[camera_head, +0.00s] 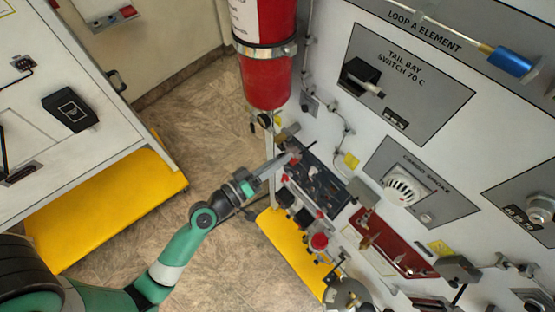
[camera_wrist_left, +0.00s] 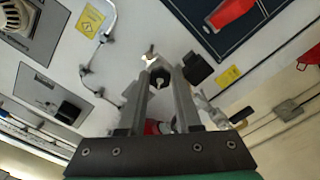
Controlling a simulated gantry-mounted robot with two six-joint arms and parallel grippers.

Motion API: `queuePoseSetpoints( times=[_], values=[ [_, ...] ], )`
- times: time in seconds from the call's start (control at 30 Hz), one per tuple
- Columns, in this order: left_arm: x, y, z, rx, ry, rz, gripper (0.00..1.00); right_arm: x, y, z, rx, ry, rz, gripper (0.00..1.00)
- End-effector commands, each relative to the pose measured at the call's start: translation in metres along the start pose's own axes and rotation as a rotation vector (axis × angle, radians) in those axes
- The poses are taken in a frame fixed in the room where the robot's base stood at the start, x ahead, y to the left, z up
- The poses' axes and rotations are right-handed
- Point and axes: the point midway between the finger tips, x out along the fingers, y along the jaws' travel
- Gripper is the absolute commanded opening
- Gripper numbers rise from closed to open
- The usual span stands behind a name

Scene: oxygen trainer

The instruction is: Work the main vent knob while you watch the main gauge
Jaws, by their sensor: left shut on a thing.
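My left gripper (camera_head: 284,158) reaches in from the left to the upper end of the dark control panel (camera_head: 315,180) on the white wall unit. In the left wrist view, my left gripper (camera_wrist_left: 162,80) is shut on a small dark knob (camera_wrist_left: 159,76) with a bright metal centre, held between its fingers. I cannot read a label that names this knob. No gauge face is readable in either view, so I cannot tell which thing is the main gauge. My right gripper is not in view.
A red cylinder (camera_head: 266,75) hangs just above the gripper. A red knob (camera_head: 319,241) and other fittings crowd the lower panel. Yellow steps (camera_head: 296,243) stand below it. A white cabinet (camera_head: 70,110) is at left, with open floor (camera_head: 195,150) between.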

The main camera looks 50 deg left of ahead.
Motion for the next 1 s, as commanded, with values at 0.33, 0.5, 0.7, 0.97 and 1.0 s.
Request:
queuePoseSetpoints(
  times=[0.33, 0.5, 0.7, 0.97, 1.0],
  values=[
    [0.0, 0.0, 0.0, 0.001, 0.001, 0.0, 0.62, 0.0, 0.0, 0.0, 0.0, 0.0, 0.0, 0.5],
    [0.0, 0.0, 0.0, 0.001, 0.0, 0.0, 0.62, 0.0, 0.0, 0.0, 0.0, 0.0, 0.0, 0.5],
    [-0.011, -0.003, 0.002, 0.001, 0.001, -0.002, 0.62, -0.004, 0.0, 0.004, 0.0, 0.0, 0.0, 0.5],
    [-0.07, -0.008, 0.004, -0.001, 0.005, -0.007, 0.62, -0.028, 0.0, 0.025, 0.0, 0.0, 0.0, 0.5],
    [-0.08, -0.008, 0.004, -0.001, 0.006, -0.007, 0.62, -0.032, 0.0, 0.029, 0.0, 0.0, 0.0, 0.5]
  ],
)
